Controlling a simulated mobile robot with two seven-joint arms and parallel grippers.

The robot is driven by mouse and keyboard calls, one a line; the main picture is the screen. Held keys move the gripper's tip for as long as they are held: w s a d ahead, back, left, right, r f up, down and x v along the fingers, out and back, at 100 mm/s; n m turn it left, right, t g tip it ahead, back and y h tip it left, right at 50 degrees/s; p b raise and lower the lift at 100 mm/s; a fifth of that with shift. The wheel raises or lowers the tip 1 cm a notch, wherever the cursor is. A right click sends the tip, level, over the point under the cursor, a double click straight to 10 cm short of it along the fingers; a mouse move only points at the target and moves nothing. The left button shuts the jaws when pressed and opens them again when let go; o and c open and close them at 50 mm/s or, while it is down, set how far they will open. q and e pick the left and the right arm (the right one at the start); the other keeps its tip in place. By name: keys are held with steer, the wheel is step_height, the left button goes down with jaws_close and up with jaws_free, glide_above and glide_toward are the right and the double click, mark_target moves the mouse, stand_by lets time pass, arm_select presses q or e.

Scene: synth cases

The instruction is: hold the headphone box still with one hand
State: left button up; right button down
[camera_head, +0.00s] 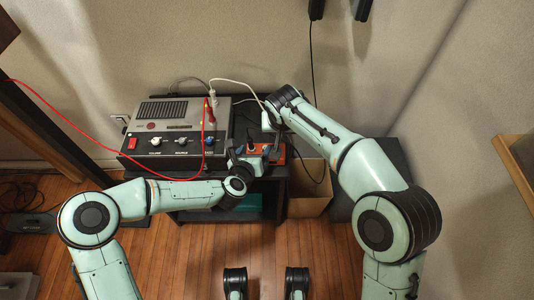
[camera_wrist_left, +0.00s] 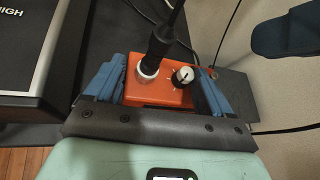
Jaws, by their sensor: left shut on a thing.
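The headphone box is a small orange box (camera_wrist_left: 165,92) with a white-and-black knob (camera_wrist_left: 182,76) and a black plug (camera_wrist_left: 155,48) standing upright in its socket. In the head view the box (camera_head: 278,156) sits at the right end of the dark table. My left gripper (camera_head: 255,158) is shut on it; in the left wrist view its blue fingers (camera_wrist_left: 155,88) press on both sides. My right arm reaches to just behind the box. My right gripper (camera_head: 270,121) shows only partly, and its fingers cannot be made out.
A grey amplifier (camera_head: 170,135) with a red switch and several knobs stands left of the box. A red cable (camera_head: 90,138) and a white cable (camera_head: 236,83) run to it. A cardboard bin (camera_head: 308,190) stands right of the table. The wall is close behind.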

arm_select(q)
steer(key=shift+s+a+f, duration=0.15)
steer(key=shift+a+f, duration=0.25)
steer(key=shift+f, duration=0.25)
steer(key=o, duration=1)
steer(key=shift+r, duration=0.1)
steer(key=shift+s+a+r, duration=0.15)
steer(key=shift+s+r, duration=0.1)
steer(key=shift+s, duration=0.05)
arm_select(e)
steer(key=shift+w, duration=0.1)
arm_select(q)
steer(key=v, duration=1.1)
steer(key=shift+r, duration=0.2)
steer(key=shift+r, duration=0.1)
step_height(320, 180, up, 10)
steer(key=p, duration=0.8)
steer(key=shift+p, duration=0.3)
arm_select(e)
step_height(320, 180, up, 11)
steer(key=s, duration=0.1)
